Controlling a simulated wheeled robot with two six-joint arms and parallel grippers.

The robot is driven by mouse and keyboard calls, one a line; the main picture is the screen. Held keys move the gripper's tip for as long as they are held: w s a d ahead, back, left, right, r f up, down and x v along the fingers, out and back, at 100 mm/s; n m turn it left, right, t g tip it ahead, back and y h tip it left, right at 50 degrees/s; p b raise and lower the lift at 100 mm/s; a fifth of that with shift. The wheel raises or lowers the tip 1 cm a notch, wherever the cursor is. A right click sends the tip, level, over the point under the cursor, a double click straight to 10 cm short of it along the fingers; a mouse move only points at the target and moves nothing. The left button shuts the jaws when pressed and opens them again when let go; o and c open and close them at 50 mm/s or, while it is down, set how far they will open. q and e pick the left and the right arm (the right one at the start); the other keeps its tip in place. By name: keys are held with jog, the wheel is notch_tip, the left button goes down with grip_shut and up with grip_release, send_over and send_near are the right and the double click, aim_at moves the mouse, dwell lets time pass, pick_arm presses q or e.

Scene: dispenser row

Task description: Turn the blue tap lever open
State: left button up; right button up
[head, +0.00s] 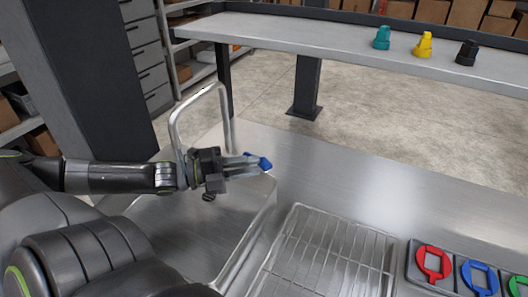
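The blue tap lever (265,163) is a small blue piece at the fingertips of my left gripper (252,165), left of centre in the head view. The gripper reaches in from the left, its fingers pointing right, and hides part of the lever and most of the tap body. The fingertips look close to or touching the lever; I cannot tell whether they are closed on it. A bent metal pipe (200,96) arches up behind the gripper. My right gripper is not in view.
A wire rack (325,254) lies on the steel counter (360,190). Right of it, a dark holder has red (433,264), blue (479,279) and green (518,286) rings. A shelf (300,38) behind carries teal, yellow and black pieces. The counter behind the rack is clear.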

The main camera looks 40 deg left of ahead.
aim_at(264, 162)
pick_arm(q)
jog(key=b+x, duration=0.2)
jog(key=x, duration=0.1)
jog(key=shift+d+f, duration=0.1)
jog(key=shift+f, duration=0.05)
jog(key=shift+w+d, duration=0.2)
jog(key=shift+w, duration=0.25)
grip_shut()
